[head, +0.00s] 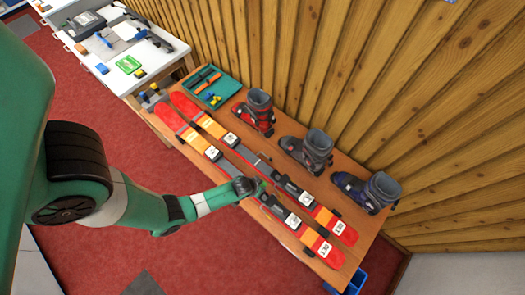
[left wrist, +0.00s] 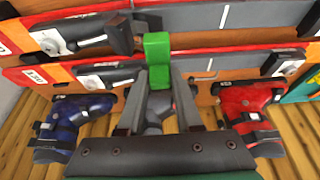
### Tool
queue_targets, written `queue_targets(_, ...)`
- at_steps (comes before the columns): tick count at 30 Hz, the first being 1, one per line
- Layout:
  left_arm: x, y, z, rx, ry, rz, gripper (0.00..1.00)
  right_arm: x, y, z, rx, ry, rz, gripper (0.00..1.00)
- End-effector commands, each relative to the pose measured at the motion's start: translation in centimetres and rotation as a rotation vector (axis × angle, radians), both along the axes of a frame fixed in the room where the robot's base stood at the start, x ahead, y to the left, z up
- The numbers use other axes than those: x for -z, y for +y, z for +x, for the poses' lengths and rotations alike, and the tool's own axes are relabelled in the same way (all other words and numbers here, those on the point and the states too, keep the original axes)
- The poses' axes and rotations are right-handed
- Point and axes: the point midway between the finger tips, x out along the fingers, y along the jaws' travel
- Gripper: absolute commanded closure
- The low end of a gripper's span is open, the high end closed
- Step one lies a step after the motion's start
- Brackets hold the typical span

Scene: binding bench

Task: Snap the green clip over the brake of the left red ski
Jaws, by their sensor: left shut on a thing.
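Two red skis lie side by side on the wooden bench: the left red ski (head: 318,243) along the near edge, the right one (head: 337,222) beside it. Both have dark bindings. In the left wrist view the left ski (left wrist: 200,18) is the upper one and the other (left wrist: 20,75) lies below it. My left gripper (left wrist: 158,76) is shut on the green clip (left wrist: 157,48), which stands out past the fingertips. The clip overlaps the gap between the skis, beside a dark binding part. Contact cannot be told. In the head view the gripper (head: 262,186) is over the bindings. My right gripper is not in view.
Red (head: 255,112), grey (head: 309,150) and blue (head: 369,190) boots stand along the wall side. A green tray (head: 226,97) with tools is at the bench's far end. A white table (head: 150,50) with small items stands beyond. A blue bin (head: 353,284) is below the near end.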

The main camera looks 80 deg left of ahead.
Motion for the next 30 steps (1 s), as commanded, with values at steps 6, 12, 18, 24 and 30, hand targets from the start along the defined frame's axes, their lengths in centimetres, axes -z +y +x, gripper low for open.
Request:
queue_targets(6, 0.6, 0.0, 0.0, 0.000, -0.001, 0.001, 1.00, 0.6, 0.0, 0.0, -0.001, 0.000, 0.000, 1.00)
queue_targets(12, 2.5, 0.0, 0.1, 0.000, -0.001, 0.001, 1.00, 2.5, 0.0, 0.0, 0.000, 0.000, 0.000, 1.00)
queue_targets(18, 4.9, 0.0, 0.1, 0.000, -0.001, 0.001, 1.00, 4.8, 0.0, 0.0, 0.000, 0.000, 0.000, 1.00)
queue_targets(24, 6.7, 0.0, 0.1, -0.001, -0.001, 0.000, 1.00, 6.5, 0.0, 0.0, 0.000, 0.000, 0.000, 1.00)
queue_targets(30, 7.1, 0.0, 0.1, 0.000, -0.001, 0.001, 1.00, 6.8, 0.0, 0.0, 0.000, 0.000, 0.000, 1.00)
